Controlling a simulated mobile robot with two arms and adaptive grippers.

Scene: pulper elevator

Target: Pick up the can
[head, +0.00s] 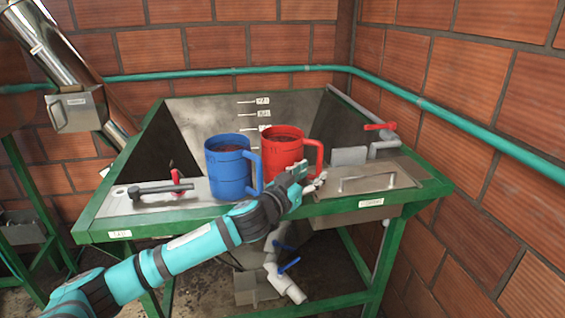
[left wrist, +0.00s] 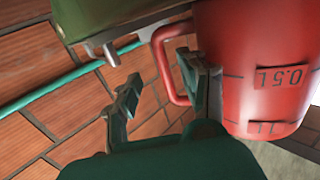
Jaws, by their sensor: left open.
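A red can (head: 284,150) with a side handle stands on the front part of the green-framed metal hopper table. A blue can (head: 229,170) with a handle stands just left of it. Both hold dark reddish-brown contents. My left gripper (head: 308,179) is at the front right of the red can, near its handle. In the left wrist view the red can (left wrist: 258,45) fills the right side, with volume marks on its wall. The open fingers of the left gripper (left wrist: 158,88) are on either side of the lower handle; contact cannot be told. My right gripper is not in view.
The hopper table (head: 335,211) has a lidded metal box (head: 378,180) at right and a dark lever (head: 160,188) at left. A red valve handle (head: 380,127) is at the back right. White pipes with blue valves (head: 289,265) hang below. Brick walls enclose the back and right.

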